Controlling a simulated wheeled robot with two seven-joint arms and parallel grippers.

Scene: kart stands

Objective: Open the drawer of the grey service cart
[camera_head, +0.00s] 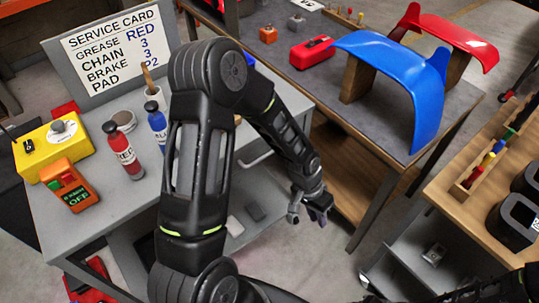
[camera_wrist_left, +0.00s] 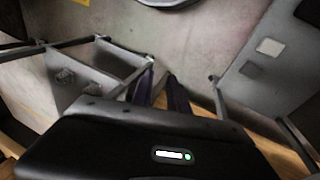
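The grey service cart (camera_head: 75,225) stands at the left in the head view, with its top in sight. A pale bar handle (camera_head: 256,158) shows on its right side, just past my arm. My left arm hides much of the cart's front, so I cannot tell how the drawer stands. My left gripper (camera_head: 308,213) hangs right of the cart and below the handle, apart from it. Its fingers also show in the left wrist view (camera_wrist_left: 161,85), with an empty gap between them. A dark part at the bottom edge looks like my right gripper (camera_head: 375,290); its fingers are unclear.
The cart top holds a sign (camera_head: 115,45), a yellow box (camera_head: 52,148), an orange device (camera_head: 70,185) and bottles (camera_head: 122,150). A workbench (camera_head: 395,120) with blue and red fenders stands behind right. A wooden-topped stand (camera_head: 455,195) is at right. Open floor (camera_head: 335,265) lies between.

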